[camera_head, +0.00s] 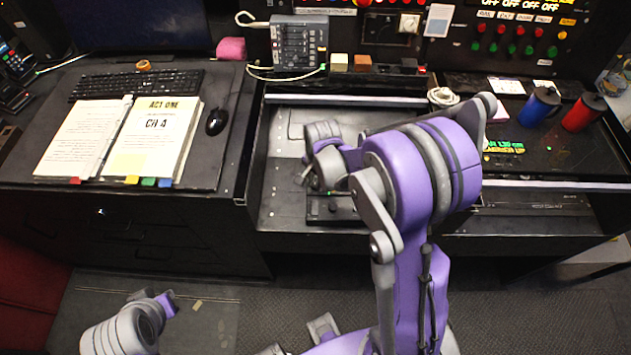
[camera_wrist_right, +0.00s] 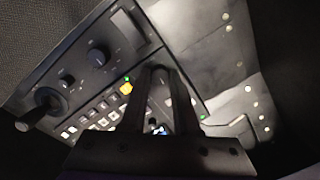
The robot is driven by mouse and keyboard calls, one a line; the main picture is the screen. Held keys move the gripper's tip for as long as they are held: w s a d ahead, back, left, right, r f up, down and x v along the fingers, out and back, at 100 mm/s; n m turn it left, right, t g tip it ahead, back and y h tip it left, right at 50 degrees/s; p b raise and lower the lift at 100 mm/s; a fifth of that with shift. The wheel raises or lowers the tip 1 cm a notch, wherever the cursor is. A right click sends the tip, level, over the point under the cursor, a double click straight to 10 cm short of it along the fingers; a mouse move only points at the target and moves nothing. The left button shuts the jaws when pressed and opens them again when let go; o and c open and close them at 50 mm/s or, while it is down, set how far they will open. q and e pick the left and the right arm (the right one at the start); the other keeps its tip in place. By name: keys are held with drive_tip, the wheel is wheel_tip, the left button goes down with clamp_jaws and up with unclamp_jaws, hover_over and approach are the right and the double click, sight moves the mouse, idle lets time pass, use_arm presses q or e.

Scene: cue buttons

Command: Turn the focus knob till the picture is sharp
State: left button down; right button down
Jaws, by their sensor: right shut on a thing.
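My right arm reaches over the desk in the head view, with its gripper (camera_head: 312,178) low at a dark control panel (camera_head: 328,210), largely hidden by my arm. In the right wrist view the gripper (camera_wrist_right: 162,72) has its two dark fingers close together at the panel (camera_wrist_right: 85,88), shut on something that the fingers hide. A round black knob (camera_wrist_right: 98,56) and a smaller knob (camera_wrist_right: 66,80) stand clear of the fingers. The monitor (camera_head: 135,22) in the head view is dark where it shows, and I see no picture on it. My left gripper does not show.
An open script binder (camera_head: 125,140), a mouse (camera_head: 216,122) and a keyboard (camera_head: 137,85) are at left.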

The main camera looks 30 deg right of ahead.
sight(314, 187)
drive_tip(key=n+b, duration=0.2)
drive_tip(key=n, duration=0.2)
drive_tip(key=shift+f+n, duration=0.1)
drive_tip(key=shift+n, duration=0.2)
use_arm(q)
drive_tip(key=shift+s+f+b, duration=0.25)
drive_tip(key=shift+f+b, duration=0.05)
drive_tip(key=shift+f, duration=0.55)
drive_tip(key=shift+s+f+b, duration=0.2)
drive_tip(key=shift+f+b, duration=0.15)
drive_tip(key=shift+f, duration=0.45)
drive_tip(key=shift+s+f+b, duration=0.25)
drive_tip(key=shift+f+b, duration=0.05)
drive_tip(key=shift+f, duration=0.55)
use_arm(e)
drive_tip(key=shift+n+g, duration=0.4)
drive_tip(key=shift+n, duration=1.8)
drive_tip(key=c, duration=0.6)
unclamp_jaws()
drive_tip(key=shift+c, duration=0.2)
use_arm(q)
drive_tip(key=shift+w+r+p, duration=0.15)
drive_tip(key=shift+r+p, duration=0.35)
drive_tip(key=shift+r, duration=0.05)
use_arm(e)
wheel_tip(314, 187, up, 11)
drive_tip(key=shift+a, duration=0.2)
drive_tip(key=shift+s, duration=0.15)
